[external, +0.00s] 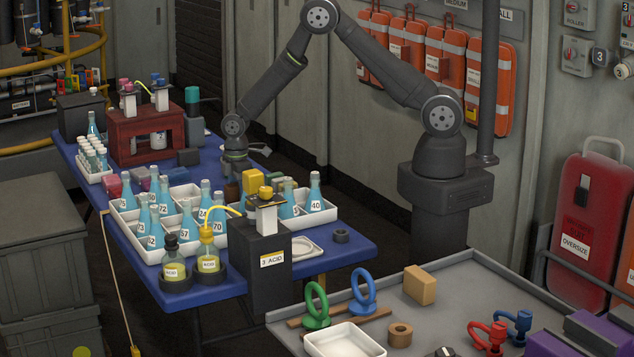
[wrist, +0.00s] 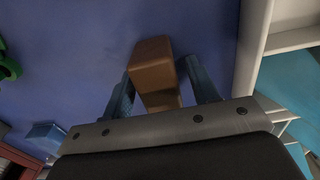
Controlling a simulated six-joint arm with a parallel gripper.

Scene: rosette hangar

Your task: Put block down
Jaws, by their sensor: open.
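A brown block (wrist: 153,68) shows in the wrist view against the blue tabletop, between the two fingers of my gripper (wrist: 160,92). The fingers are open, one on each side of the block. I cannot tell whether either finger touches it. The block's near end is partly hidden by the gripper. In the external view my gripper (external: 235,170) is low over the blue table (external: 330,235), behind the white bottle trays. A small brown shape (external: 231,191) shows just below it, partly hidden by bottles and tray.
A white tray wall (wrist: 253,45) stands close on the right in the wrist view. In the external view, trays (external: 150,250) of blue bottles fill the table's front. A dark red stand (external: 146,130) is to the left. Bare blue tabletop shows left of the block in the wrist view.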

